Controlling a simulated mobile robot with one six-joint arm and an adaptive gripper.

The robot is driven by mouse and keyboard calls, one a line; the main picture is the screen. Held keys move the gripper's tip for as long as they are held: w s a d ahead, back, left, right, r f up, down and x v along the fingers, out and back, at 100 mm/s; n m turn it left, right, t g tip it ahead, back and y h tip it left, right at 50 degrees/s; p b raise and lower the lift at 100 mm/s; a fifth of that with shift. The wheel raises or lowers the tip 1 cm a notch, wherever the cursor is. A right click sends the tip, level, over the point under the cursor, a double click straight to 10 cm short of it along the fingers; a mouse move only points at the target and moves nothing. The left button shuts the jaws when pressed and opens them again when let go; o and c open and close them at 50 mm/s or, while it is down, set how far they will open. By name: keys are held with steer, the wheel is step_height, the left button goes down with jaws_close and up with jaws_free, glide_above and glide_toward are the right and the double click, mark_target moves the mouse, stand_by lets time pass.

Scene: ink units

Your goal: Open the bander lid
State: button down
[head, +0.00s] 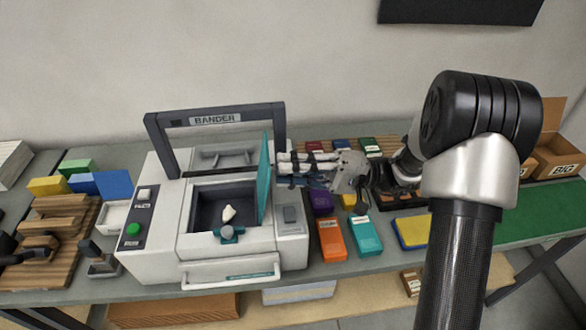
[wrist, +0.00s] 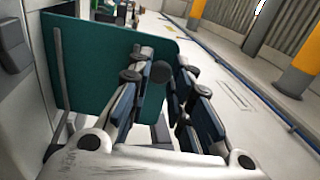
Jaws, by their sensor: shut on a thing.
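The bander (head: 215,210) is a white machine on the bench with a dark arch over it. Its teal lid (head: 265,185) stands nearly upright along the right side of the dark square chamber (head: 222,201), which is uncovered. A small white piece (head: 229,213) lies in the chamber. My gripper (head: 281,169) comes from the right and meets the lid's outer face. In the wrist view the lid (wrist: 85,60) fills the left, and my gripper (wrist: 163,75) is closed around a dark round knob (wrist: 160,71) by the lid. The exact contact is partly hidden by the fingers.
Orange (head: 331,243) and teal (head: 366,237) boxes stand right of the bander, with a yellow-blue pad (head: 412,231) beyond. A wooden rack (head: 50,240) and stamp tool (head: 98,258) stand left. A green mat (head: 540,215) and cardboard box (head: 558,155) are far right.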

steer(key=c, duration=1.4)
jaws_free()
steer(key=d, duration=0.3)
steer(key=d+f, duration=0.1)
steer(key=d, duration=0.3)
steer(key=shift+w+d+f, duration=0.15)
steer(key=shift+d+f, duration=0.05)
steer(key=shift+a, duration=0.1)
